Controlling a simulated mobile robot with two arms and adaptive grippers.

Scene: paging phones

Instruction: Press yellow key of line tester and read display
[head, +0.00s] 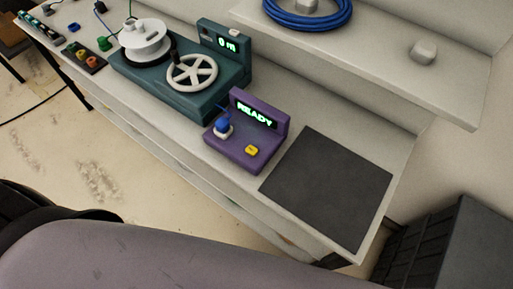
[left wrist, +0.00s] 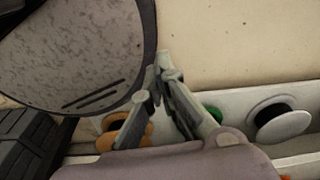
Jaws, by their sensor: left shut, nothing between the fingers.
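The purple line tester (head: 240,152) stands on the bench in the head view. Its upright display (head: 257,115) reads "READY" in green. The yellow key (head: 252,150) is on the front right of its top face, and a blue plug or knob (head: 223,126) sits on a white base to the left. Nothing touches the key. My left gripper (left wrist: 162,68) shows in the left wrist view, shut and empty. It is outside the head view, and the tester is not recognisable in the wrist view. My right gripper is in neither view.
A dark mat (head: 329,188) lies right of the tester. A teal winding machine (head: 181,85) with a hand wheel and "0 m" display stands to its left. A shelf (head: 455,75) overhangs behind. In the wrist view, an orange spool (left wrist: 106,138) and white spool (left wrist: 284,125) lie beyond the gripper.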

